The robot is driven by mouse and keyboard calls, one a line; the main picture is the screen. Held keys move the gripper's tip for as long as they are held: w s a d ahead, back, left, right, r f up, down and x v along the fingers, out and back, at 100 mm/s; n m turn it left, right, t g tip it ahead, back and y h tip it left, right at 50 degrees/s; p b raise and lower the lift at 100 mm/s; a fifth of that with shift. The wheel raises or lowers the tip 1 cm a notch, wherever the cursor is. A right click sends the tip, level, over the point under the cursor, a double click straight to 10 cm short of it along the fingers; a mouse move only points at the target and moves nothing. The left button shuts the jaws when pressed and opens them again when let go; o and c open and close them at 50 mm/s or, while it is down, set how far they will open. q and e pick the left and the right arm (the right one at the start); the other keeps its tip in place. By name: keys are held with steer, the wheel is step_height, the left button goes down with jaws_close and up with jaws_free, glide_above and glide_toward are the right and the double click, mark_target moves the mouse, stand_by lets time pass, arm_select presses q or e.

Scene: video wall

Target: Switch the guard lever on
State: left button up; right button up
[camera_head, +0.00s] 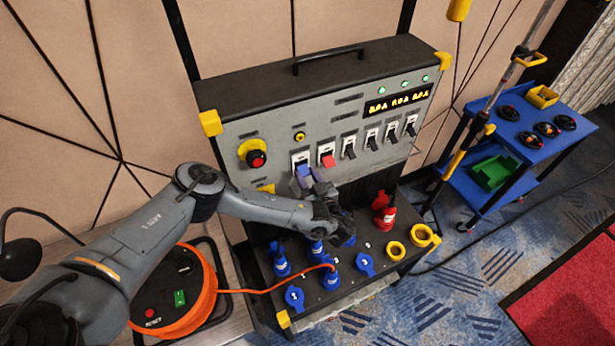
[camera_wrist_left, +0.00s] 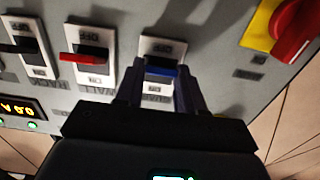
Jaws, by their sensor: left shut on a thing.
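The guard lever (camera_head: 304,170) is the blue-edged lever at the left end of the row on the grey panel. In the head view it points down from its white plate, and my gripper partly covers it. The wrist view shows the lever (camera_wrist_left: 162,70) upside down, between OFF and ON marks. My left gripper (camera_head: 311,177) reaches in from below and is shut on the lever, with one finger on each side in the wrist view (camera_wrist_left: 160,88). My right gripper is not in view.
A red-handled lever (camera_head: 327,160) sits close beside it, with several black levers further right. A red button (camera_head: 256,159) on yellow is to the left. Blue sockets (camera_head: 331,280) and an orange cable (camera_head: 255,291) lie below. A blue cart (camera_head: 520,140) stands right.

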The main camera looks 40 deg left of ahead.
mark_target(303, 167)
arm_select(q)
steer(key=shift+s+r+g+h+p, duration=0.1)
steer(key=shift+r+g+h+p, duration=0.5)
steer(key=shift+h+p, duration=0.6)
steer(key=r+g+h+p, duration=0.1)
steer(key=h+p, duration=0.1)
steer(key=p, duration=0.1)
steer(key=r+h+p, duration=0.1)
steer(key=h+p, duration=0.1)
steer(key=p, duration=0.1)
steer(key=r+g+h+p, duration=0.1)
steer(key=p, duration=0.2)
steer(key=shift+a+g+h, duration=0.2)
steer(key=shift+g+h, duration=0.1)
steer(key=shift+h, duration=0.1)
steer(key=shift+w+a+r+g+h+p, duration=0.3)
steer(key=shift+g+h+p, duration=0.2)
steer(key=shift+h+p, duration=0.65)
steer(key=o, duration=1)
steer(key=shift+f, duration=0.1)
steer(key=shift+o, duration=0.2)
steer(key=b+v, duration=0.1)
steer(key=v, duration=0.9)
steer(key=shift+d+r, duration=0.3)
